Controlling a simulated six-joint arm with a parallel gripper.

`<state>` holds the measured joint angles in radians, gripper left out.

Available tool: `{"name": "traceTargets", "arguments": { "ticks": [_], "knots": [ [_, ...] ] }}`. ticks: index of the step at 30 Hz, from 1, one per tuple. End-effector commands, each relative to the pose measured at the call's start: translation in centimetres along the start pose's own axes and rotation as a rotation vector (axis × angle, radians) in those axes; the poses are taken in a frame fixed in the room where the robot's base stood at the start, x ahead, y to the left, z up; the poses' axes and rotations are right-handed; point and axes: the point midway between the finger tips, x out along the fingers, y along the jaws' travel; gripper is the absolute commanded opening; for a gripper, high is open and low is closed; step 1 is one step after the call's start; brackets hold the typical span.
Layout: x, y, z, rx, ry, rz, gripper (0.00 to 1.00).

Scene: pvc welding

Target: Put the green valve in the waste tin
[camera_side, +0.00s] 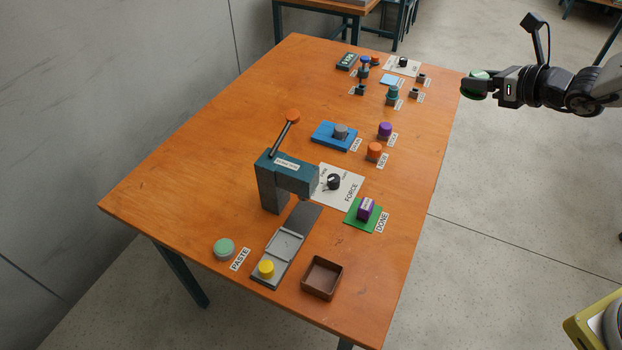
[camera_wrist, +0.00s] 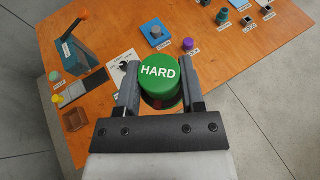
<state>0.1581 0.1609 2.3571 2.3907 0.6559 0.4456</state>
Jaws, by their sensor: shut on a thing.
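My gripper (camera_wrist: 160,95) is shut on the green valve (camera_wrist: 159,75), a round green piece with HARD on its top, in the wrist view. Dark fingers grip it from both sides, with something dark red just below. In the side view, my gripper (camera_side: 476,86) holds the green valve (camera_side: 479,74) in the air off the table's right edge. An open, brown square tin (camera_side: 337,283) stands at the table's near end, well away from my gripper. It also shows at the left in the wrist view (camera_wrist: 75,120). It has no readable label, and its inside looks empty.
A teal lever press (camera_side: 271,186) stands mid-table, its orange-knobbed lever raised. Near the tin are a yellow piece (camera_side: 266,268) on the press slide and a paste pot (camera_side: 224,248). Several small parts crowd the far end.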

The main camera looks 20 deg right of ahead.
Motion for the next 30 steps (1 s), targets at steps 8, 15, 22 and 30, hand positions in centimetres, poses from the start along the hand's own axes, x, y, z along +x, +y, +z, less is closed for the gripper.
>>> {"name": "traceTargets", "arguments": {
  "ticks": [8,15,22,30],
  "knots": [
    [2.2,2.3,-0.4,-0.043,0.002,0.106,0.0],
    [5.7,6.9,-1.7,-0.121,0.003,0.297,0.0],
    [8.6,12.4,-3.8,-0.208,0.002,0.508,0.0],
    [10.7,19.1,-7.4,-0.312,0.002,0.762,0.0]
  ]
}}
